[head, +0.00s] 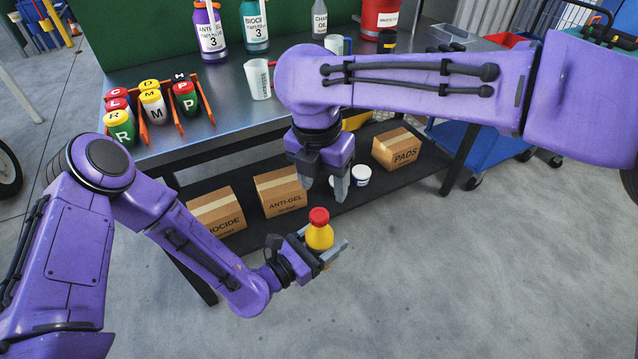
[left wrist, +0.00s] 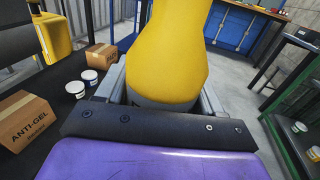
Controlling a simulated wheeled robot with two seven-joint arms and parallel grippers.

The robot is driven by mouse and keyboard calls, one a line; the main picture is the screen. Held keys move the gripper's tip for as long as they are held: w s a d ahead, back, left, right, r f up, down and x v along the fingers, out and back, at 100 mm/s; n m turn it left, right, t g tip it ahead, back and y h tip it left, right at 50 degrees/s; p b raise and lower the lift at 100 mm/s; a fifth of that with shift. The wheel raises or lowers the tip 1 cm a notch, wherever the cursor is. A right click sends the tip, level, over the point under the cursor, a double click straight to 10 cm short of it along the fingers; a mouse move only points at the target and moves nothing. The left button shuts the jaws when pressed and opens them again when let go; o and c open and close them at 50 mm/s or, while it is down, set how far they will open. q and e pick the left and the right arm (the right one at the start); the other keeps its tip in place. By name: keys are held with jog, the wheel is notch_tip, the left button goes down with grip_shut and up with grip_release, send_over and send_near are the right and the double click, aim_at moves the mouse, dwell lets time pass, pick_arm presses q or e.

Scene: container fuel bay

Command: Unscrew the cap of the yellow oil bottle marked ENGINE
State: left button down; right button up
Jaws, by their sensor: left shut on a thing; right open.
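A small yellow bottle (head: 319,237) with a red cap (head: 319,216) is upright in the air in front of the bench. My left gripper (head: 325,252) is shut around its lower body. In the left wrist view the yellow bottle (left wrist: 178,50) fills the middle between the fingers; its cap is out of that view. No ENGINE marking shows on the visible side. My right gripper (head: 325,185) points down, open and empty, just above the red cap and apart from it. The right arm hides part of the bench top.
The steel bench (head: 225,85) holds bottles, a white measuring cup (head: 258,80) and a rack of coloured canisters (head: 152,107). Its lower shelf (head: 330,203) carries the ANTI-GEL box (head: 281,192), a PADS box (head: 396,149) and small tubs. The floor (head: 450,270) at front right is clear.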

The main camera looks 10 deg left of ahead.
aim_at(319, 214)
jog(key=m, duration=0.7)
jog(key=shift+r, duration=0.15)
jog(key=m, duration=0.3)
jog(key=shift+m, duration=0.3)
jog(key=m, duration=0.5)
jog(key=shift+s+a+g+y, duration=0.2)
jog(key=shift+g+y, duration=0.1)
jog(key=shift+g, duration=0.1)
jog(key=m, duration=0.4)
jog(key=shift+a, duration=0.1)
jog(key=shift+m, duration=0.4)
notch_tip(319, 214, down, 8)
jog(key=shift+s+f, duration=0.1)
jog(key=shift+f, duration=0.05)
jog(key=shift+c, duration=0.3)
jog(key=c, duration=1)
jog(key=shift+n, duration=0.5)
